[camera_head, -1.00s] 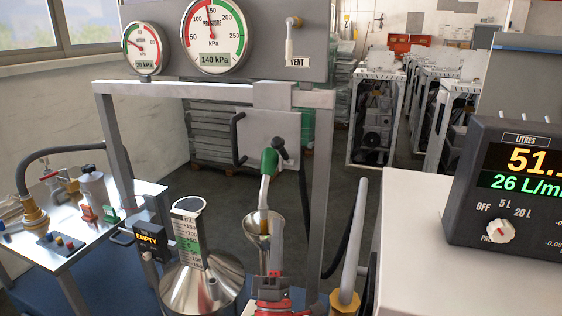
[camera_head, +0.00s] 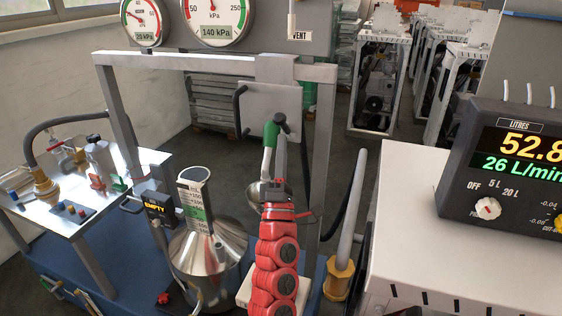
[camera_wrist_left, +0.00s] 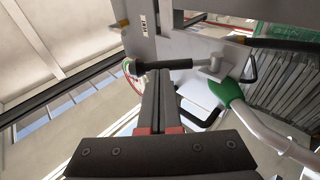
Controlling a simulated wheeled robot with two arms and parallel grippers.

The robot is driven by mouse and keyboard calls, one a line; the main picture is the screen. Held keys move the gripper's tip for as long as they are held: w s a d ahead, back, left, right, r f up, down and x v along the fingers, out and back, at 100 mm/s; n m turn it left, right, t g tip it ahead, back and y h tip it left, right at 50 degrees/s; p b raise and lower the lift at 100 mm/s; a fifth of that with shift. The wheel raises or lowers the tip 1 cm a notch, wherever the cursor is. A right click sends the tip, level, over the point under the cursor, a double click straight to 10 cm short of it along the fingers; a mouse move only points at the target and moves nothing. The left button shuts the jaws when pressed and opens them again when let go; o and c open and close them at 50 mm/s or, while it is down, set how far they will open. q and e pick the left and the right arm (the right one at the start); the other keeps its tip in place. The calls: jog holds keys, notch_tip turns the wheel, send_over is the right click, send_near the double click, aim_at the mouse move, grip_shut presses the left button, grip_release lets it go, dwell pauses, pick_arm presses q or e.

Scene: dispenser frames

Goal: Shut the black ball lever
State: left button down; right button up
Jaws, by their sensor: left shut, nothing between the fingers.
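The black ball lever (camera_head: 279,119) stands at the panel behind the grey frame, beside a green-handled nozzle (camera_head: 270,134). My left gripper (camera_head: 281,145) reaches up from below, shut and empty. In the left wrist view its fingertips (camera_wrist_left: 160,74) are just below the rod, near the ball; I cannot tell whether they touch it. My right gripper is not in view.
A steel can (camera_head: 208,262) with a scale neck and an EMPTY display (camera_head: 160,211) stand left of my arm. A litre meter (camera_head: 510,165) sits on a white cabinet (camera_head: 415,190) at right. The grey frame (camera_head: 322,170) stands close around the lever.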

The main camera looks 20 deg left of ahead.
aim_at(285, 121)
pick_arm(q)
jog(key=shift+w+a+r, duration=0.15)
jog(key=shift+w+r, duration=0.3)
jog(key=shift+r, duration=0.1)
jog(key=shift+w+r+p, duration=0.1)
jog(key=shift+r+p, duration=0.2)
jog(key=shift+p, duration=0.5)
jog(key=r+g+p, duration=0.1)
jog(key=p, duration=0.2)
jog(key=w+r+m+g+h+p, duration=0.1)
jog(key=p, duration=0.3)
jog(key=r+g+h+p, duration=0.1)
jog(key=p, duration=0.2)
jog(key=shift+w+r+m+g, duration=0.1)
jog(key=shift+w+m+g, duration=0.15)
jog(key=shift+m+g, duration=0.15)
jog(key=shift+w+g+h+p, duration=0.15)
jog(key=shift+g+h+p, duration=0.15)
jog(key=shift+p, duration=0.1)
jog(key=shift+w+r, duration=0.15)
jog(key=shift+w, duration=0.2)
jog(key=shift+x, duration=1.05)
jog(key=shift+d+r, duration=0.25)
jog(key=shift+r, duration=0.25)
